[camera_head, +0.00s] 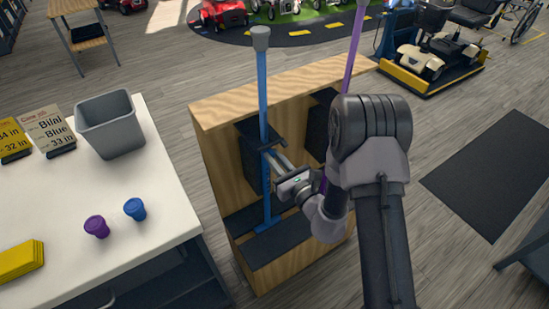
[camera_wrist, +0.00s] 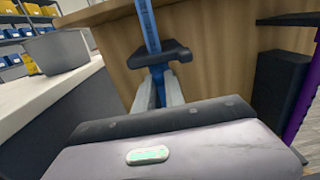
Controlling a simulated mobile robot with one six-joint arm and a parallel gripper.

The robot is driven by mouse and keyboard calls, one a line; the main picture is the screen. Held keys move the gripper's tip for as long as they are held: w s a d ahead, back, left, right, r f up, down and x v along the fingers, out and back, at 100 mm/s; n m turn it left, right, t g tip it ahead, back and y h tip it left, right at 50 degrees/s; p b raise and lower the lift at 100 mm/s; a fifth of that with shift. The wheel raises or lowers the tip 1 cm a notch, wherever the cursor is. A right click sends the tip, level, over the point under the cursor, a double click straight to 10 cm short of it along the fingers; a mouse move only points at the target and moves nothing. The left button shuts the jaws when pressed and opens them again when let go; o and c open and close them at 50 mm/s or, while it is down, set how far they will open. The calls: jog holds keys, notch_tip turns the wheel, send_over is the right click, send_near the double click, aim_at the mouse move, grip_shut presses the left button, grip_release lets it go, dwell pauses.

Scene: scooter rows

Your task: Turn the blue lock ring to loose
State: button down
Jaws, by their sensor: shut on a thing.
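A blue pole (camera_head: 263,100) with a grey top stands upright in a wooden stand (camera_head: 213,150); it also shows in the wrist view (camera_wrist: 148,25). My gripper (camera_head: 271,155) reaches the pole from the right, about midway down. In the wrist view its fingers (camera_wrist: 157,92) are closed on a blue part of the pole just below a dark bracket (camera_wrist: 160,54). This part appears to be the blue lock ring (camera_wrist: 158,72); the fingers mostly hide it. I cannot tell how far the ring is turned.
A purple pole (camera_head: 354,45) stands in the stand's right bay, partly behind my arm. Open floor lies right.

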jog(key=shift+d+y, duration=0.1)
jog(key=shift+y, duration=0.2)
jog(key=shift+w+d+n+g+y+b, duration=0.4)
jog(key=shift+w+n+g+y+b, duration=0.55)
jog(key=shift+n+g, duration=1)
jog(key=shift+w+d+n+g+y+b, duration=0.4)
jog(key=shift+n+g+y+b, duration=0.85)
jog(key=shift+g, duration=1.2)
jog(key=shift+w+d+n+g+y+b, duration=0.35)
jog(key=shift+w+n+g+y+b, duration=0.4)
jog(key=shift+n+g+y, duration=1.2)
jog(key=shift+g+h, duration=0.35)
jog(key=shift+h, duration=0.1)
jog(key=c, duration=1.4)
grip_release()
